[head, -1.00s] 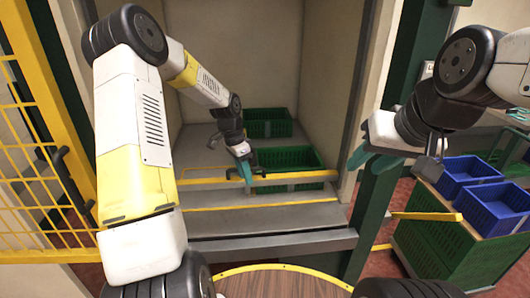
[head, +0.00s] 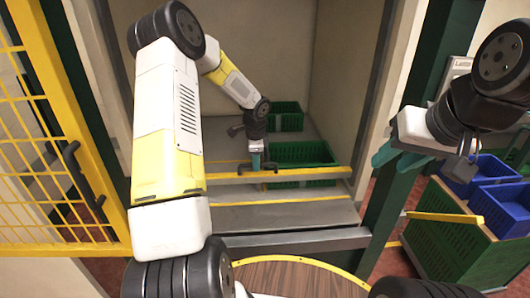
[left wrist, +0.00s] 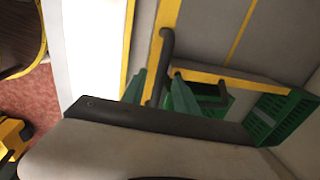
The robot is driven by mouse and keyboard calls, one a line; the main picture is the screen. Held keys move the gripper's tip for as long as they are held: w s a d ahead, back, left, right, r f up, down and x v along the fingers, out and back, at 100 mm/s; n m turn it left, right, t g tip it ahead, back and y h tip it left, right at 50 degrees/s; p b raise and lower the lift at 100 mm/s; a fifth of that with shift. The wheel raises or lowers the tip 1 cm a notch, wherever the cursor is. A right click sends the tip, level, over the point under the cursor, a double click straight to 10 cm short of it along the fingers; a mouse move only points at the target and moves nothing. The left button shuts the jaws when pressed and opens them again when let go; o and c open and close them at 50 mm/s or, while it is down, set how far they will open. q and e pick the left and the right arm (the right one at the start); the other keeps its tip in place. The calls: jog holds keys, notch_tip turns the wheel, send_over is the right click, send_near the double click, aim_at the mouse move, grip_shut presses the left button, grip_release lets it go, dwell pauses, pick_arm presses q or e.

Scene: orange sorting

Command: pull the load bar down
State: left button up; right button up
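The load bar (head: 310,173) is a yellow bar lying level across the front of the bay, with a dark handle near its middle. It also shows in the left wrist view (left wrist: 235,80), with a dark handle post (left wrist: 165,50) rising beside it. My left gripper (head: 256,164) reaches down to the bar at the handle. In the left wrist view its two teal fingers (left wrist: 157,90) stand apart, with part of the handle between them; the palm hides the rest, so I cannot tell contact. My right gripper (head: 398,157) hangs empty, its teal fingers apart, by the green post.
Green crates (head: 287,116) stand on the bay floor behind the bar. A yellow mesh gate (head: 45,170) is at the left. A green post (head: 388,205) borders the bay. Blue crates (head: 505,208) sit on a green cart at the right. A round wooden top (head: 290,280) is close in front.

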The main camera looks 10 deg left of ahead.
pick_arm(q)
grip_shut()
dwell(1.4)
